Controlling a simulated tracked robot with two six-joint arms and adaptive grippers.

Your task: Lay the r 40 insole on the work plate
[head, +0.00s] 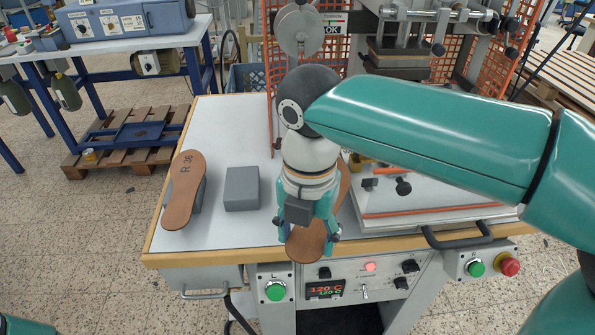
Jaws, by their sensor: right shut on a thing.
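My right gripper (308,229) is shut on a brown insole (303,246) in front of the press, near the table's front edge. The insole shows below the fingers and to the right of the gripper; any mark on it is hidden by the gripper and wrist. Whether it touches the table is unclear. Right of it is a pale, flat plate with orange edges (440,211), which looks like the work plate; my right arm hides much of it. My left gripper is out of view.
Another brown insole (182,190), marked R 36 or similar, rests on a grey block at the table's left. A bare grey block (242,189) stands beside it. The white tabletop (222,130) behind is clear. A control panel (345,287) is below the front edge.

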